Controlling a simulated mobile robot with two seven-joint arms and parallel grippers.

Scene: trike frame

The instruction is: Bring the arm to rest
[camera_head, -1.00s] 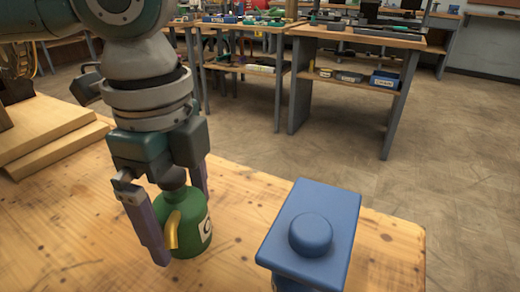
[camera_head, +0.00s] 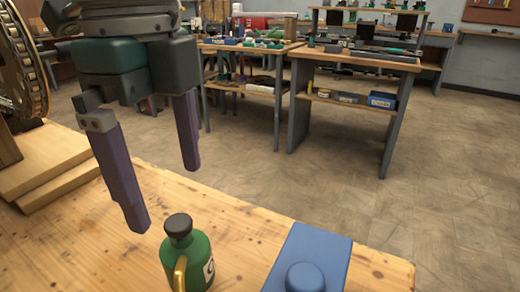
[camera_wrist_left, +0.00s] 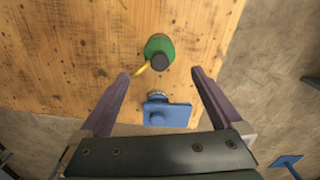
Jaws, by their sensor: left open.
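My left gripper (camera_head: 168,198) is in the upper left of the head view, raised above the wooden table. Its two purple fingers are spread apart and nothing is between them. A green bottle (camera_head: 198,258) with a dark cap and a yellow handle stands upright on the table, below and to the right of the fingertips. In the left wrist view the fingers (camera_wrist_left: 160,74) point toward the table, and the green bottle (camera_wrist_left: 158,44) shows just beyond them. My right gripper does not show.
A blue block-like object (camera_head: 318,258) with a round knob stands at the table's front right, beside the bottle; it also shows in the left wrist view (camera_wrist_left: 168,114). Stacked wooden boards (camera_head: 45,165) and a toothed wheel (camera_head: 22,65) are at the left. Workbenches (camera_head: 352,62) stand behind across open floor.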

